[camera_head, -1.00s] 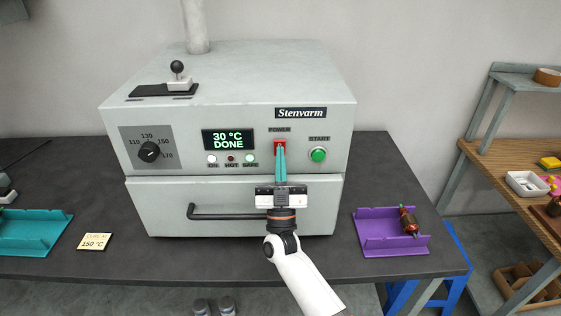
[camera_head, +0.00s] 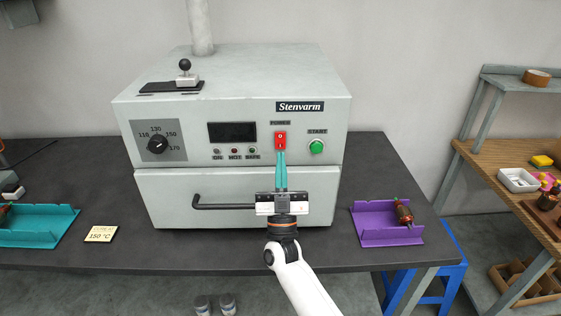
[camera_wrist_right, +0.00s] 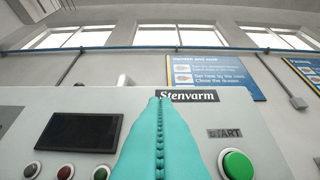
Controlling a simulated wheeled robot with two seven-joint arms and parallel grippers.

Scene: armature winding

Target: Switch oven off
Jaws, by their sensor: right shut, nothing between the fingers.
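The grey oven (camera_head: 235,75) stands on the dark table, with its drawer shut. Its display (camera_head: 232,132) is dark, and the small lamps below it look unlit; the dark display (camera_wrist_right: 75,132) also shows in the right wrist view. The red power switch (camera_head: 280,140) is on the front panel, left of the green start button (camera_head: 316,147). My right gripper (camera_head: 281,155) is shut and empty, its teal fingertips just below the power switch; I cannot tell whether they touch it. In the right wrist view the fingers (camera_wrist_right: 160,120) hide the switch. My left gripper is not in view.
A black drawer handle (camera_head: 225,205) sticks out below the panel. A purple tray (camera_head: 385,240) with an armature (camera_head: 403,212) lies right of the oven. A teal tray (camera_head: 40,232) and a yellow note (camera_head: 101,234) lie to the left.

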